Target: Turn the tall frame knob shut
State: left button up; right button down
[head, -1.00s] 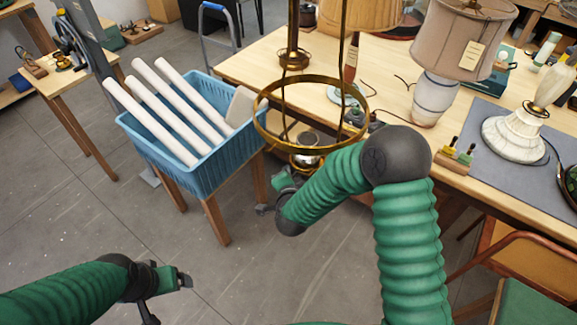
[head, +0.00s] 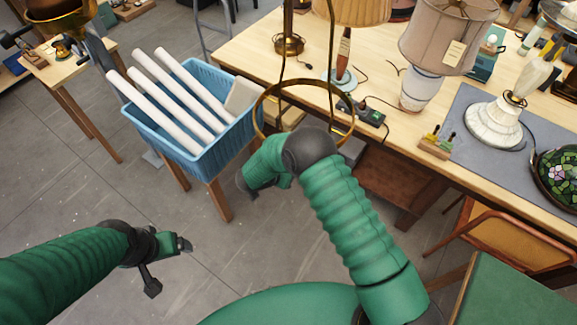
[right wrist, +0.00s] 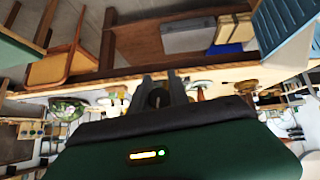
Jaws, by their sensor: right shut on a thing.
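A tall brass frame with thin rods and a round hoop (head: 263,99) stands by the near edge of the workbench in the head view. Its lower part is behind my right arm, and I cannot make out its knob there. My right gripper points away below the hoop, its jaws mostly hidden in the head view. In the right wrist view my right gripper (right wrist: 161,88) is shut on a small dark rounded thing (right wrist: 157,98); I cannot tell whether it is the knob. My left gripper (head: 184,244) hangs over open floor, apart from everything; its jaw opening is unclear.
A blue basket (head: 203,160) with white rolls stands left of the hoop. The wooden workbench (head: 405,135) carries lamps, a power strip (head: 362,112) and a grey mat (head: 470,103). An orange chair (head: 510,245) is at right.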

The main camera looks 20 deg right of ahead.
jog(key=shift+s+d+f+n+g+h+b, duration=0.15)
jog(key=shift+s+n+g+h+b, duration=0.1)
jog(key=shift+n+g+h+b, duration=0.45)
jog(key=c, duration=1.5)
grip_release()
jog(key=shift+o, duration=1.2)
jog(key=shift+w, duration=0.1)
jog(key=b+v, duration=0.5)
jog(key=v, duration=1.2)
jog(key=shift+w+b, duration=0.3)
jog(key=shift+b, duration=0.05)
